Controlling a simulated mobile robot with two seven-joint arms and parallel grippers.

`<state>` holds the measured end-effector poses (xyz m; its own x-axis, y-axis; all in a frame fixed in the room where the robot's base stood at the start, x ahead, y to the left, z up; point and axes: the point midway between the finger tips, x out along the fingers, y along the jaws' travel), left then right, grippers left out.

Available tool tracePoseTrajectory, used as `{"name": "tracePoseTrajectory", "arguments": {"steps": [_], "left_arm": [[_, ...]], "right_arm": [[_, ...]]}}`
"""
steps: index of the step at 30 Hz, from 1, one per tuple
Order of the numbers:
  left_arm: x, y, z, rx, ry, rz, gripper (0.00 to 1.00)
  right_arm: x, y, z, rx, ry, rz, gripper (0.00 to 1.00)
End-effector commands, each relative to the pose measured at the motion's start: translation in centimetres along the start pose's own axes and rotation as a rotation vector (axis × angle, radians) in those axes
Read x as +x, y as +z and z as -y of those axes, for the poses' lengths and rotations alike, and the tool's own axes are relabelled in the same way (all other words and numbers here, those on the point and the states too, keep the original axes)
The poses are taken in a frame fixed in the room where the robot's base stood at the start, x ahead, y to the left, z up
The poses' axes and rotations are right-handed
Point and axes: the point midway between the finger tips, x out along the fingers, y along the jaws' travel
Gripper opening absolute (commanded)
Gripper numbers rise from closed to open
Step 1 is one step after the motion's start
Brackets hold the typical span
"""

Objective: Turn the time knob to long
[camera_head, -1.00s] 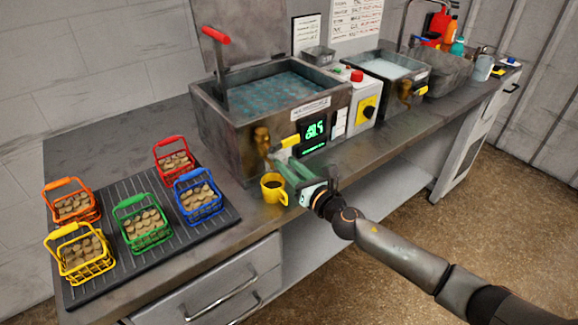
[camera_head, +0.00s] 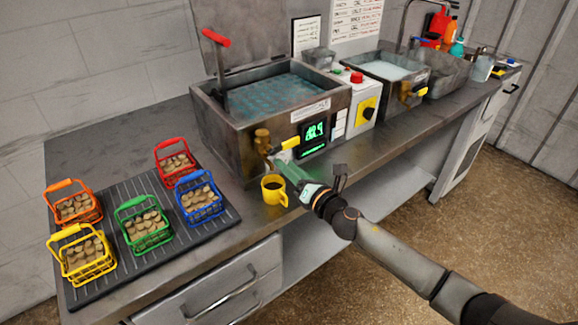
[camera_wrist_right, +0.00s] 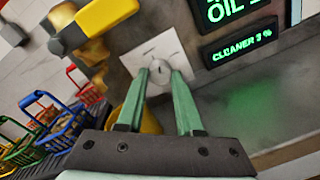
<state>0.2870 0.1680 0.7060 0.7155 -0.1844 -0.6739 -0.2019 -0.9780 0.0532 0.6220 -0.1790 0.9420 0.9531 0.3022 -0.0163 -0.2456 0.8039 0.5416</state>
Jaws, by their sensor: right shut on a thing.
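A small grey knob (camera_wrist_right: 159,68) sits on a pale plate (camera_wrist_right: 165,48) on the vat's front, below the oil display, in the right wrist view. My right gripper (camera_wrist_right: 158,76) is shut on this knob, one green finger on each side. Its markings are too blurred to read, so I cannot tell its setting. In the head view my right gripper (camera_head: 280,166) reaches the front of the metal vat (camera_head: 222,130), and its fingers hide the knob. My left gripper is not in view.
A yellow mug (camera_head: 274,190) stands close beside my right gripper on the bench edge. A brass tap with a yellow handle (camera_head: 290,143) is just above. The green display (camera_head: 314,131) is to the right. Several coloured baskets stand on a black mat (camera_head: 225,222) at left.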

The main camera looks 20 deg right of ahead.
Motion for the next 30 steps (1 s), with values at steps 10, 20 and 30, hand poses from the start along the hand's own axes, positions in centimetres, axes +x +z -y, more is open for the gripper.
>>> {"name": "tracePoseTrajectory", "arguments": {"steps": [10,20,30], "left_arm": [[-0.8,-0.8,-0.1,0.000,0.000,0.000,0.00],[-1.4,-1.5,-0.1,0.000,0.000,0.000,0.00],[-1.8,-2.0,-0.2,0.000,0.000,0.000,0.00]], "right_arm": [[0.0,0.1,-0.1,0.334,-0.005,-0.015,0.00],[0.0,0.1,0.0,0.620,-0.008,-0.027,0.00],[0.0,0.1,0.0,0.804,-0.009,-0.035,0.00]]}}
